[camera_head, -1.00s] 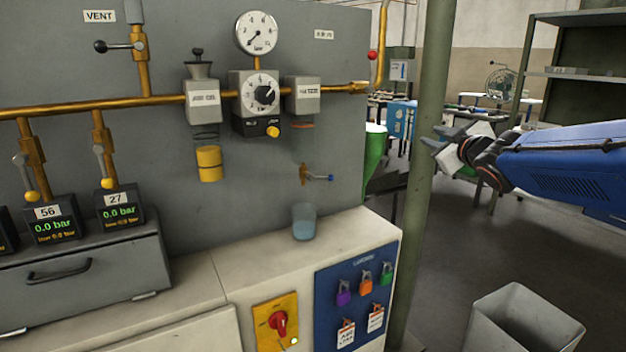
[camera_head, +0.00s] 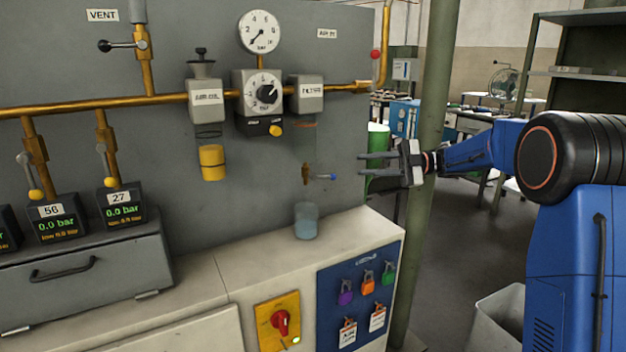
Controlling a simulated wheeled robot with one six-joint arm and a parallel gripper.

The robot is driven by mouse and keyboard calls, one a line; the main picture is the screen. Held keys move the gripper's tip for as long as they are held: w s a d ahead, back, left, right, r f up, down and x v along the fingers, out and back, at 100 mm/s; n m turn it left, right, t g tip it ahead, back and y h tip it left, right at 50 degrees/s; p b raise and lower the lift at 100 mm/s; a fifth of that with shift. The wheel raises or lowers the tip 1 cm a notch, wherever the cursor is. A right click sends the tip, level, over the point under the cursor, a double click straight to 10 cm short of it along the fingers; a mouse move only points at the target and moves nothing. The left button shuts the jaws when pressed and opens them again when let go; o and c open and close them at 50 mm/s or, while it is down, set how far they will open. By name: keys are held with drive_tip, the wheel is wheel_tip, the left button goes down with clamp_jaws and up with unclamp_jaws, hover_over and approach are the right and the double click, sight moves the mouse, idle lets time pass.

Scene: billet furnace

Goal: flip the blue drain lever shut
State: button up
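The blue drain lever (camera_head: 326,177) is a small blue-tipped handle that points right from a brass drain fitting (camera_head: 308,178). The fitting hangs under the filter unit (camera_head: 306,93) on the grey panel. A cup (camera_head: 306,220) with bluish liquid stands below it on the cabinet top. My gripper (camera_head: 362,167) is to the right of the lever at about its height, with its fingers pointing left. The fingers are apart with nothing between them. A gap shows between the fingertips and the lever; its depth is hard to judge.
A green post (camera_head: 436,120) stands behind my gripper. Brass pipe (camera_head: 160,101) runs above along the panel. The white cabinet top (camera_head: 350,232) carries the cup. Padlocks (camera_head: 367,278) hang on the blue board at the front. A grey bin (camera_head: 487,318) is on the floor at right.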

sight(321, 177)
drive_tip(key=s+a+f+g, duration=0.1)
drive_tip(key=s+a, duration=0.2)
drive_tip(key=a, duration=0.4)
drive_tip(key=s+a+f+n+g, duration=0.1)
drive_tip(key=s+a, duration=0.2)
drive_tip(key=a, duration=0.5)
drive_tip(key=shift+s+h, duration=0.3)
drive_tip(key=shift+s, duration=0.1)
drive_tip(key=shift+a, duration=0.1)
clamp_jaws()
